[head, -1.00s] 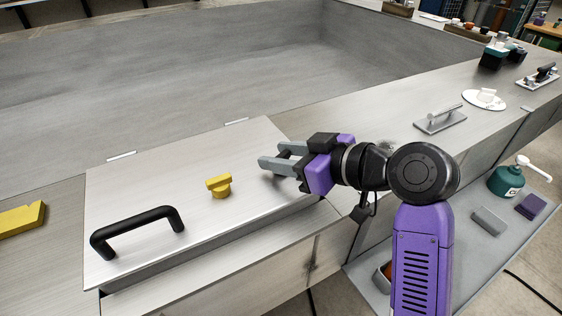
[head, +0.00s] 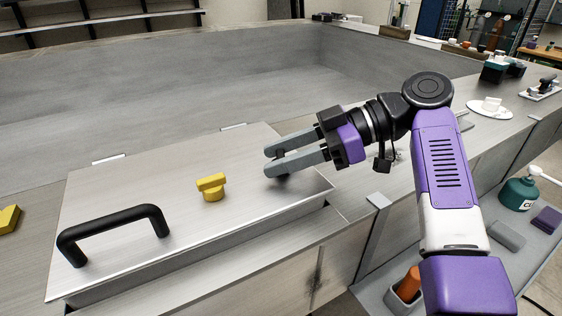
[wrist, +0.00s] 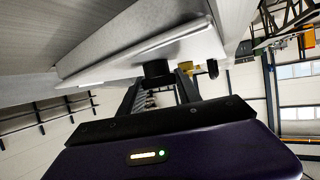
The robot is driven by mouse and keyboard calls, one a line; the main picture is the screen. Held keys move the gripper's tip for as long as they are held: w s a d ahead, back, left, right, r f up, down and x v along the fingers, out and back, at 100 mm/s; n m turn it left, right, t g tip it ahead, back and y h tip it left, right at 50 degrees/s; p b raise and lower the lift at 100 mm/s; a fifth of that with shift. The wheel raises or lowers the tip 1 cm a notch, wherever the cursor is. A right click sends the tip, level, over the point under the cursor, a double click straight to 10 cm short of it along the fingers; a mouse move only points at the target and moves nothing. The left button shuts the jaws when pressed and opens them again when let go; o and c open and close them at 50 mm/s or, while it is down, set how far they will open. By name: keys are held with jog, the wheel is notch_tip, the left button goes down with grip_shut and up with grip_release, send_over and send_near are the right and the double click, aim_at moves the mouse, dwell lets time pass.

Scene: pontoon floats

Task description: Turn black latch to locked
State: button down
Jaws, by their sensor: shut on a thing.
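The black latch (wrist: 157,72) is a small dark knob on the sloped metal lid (head: 120,190). In the wrist view it stands between the two grey fingers. In the head view the fingers and their shadow hide most of it, so I cannot read which way it points. My gripper (head: 269,162) is at the lid's right part, its fingers shut on the black latch from the right side. In the wrist view, my gripper (wrist: 160,95) shows a finger on either side of the latch.
A yellow latch (head: 211,187) stands on the lid left of my gripper. A black bar handle (head: 115,228) is at the lid's left end. A white plate (head: 488,108), a green bottle (head: 518,193) and an orange item (head: 409,283) in a grey cup are to the right.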

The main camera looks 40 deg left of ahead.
aim_at(283, 155)
jog(key=shift+f+n+g+h, duration=0.1)
jog(key=shift+n+g+h, duration=0.3)
jog(key=shift+n, duration=0.1)
jog(key=c, duration=0.8)
grip_release()
jog(key=shift+c, duration=0.2)
jog(key=shift+b, duration=0.3)
jog(key=v, duration=0.5)
jog(key=shift+b, duration=0.3)
jog(key=shift+w+d+r+p, duration=0.35)
jog(key=shift+w+r+p, duration=0.05)
jog(key=shift+w+r, duration=0.1)
jog(key=shift+w+d+r+p, duration=0.1)
jog(key=shift+w+d+p, duration=0.2)
jog(key=shift+w+d, duration=0.15)
jog(key=shift+d, duration=0.15)
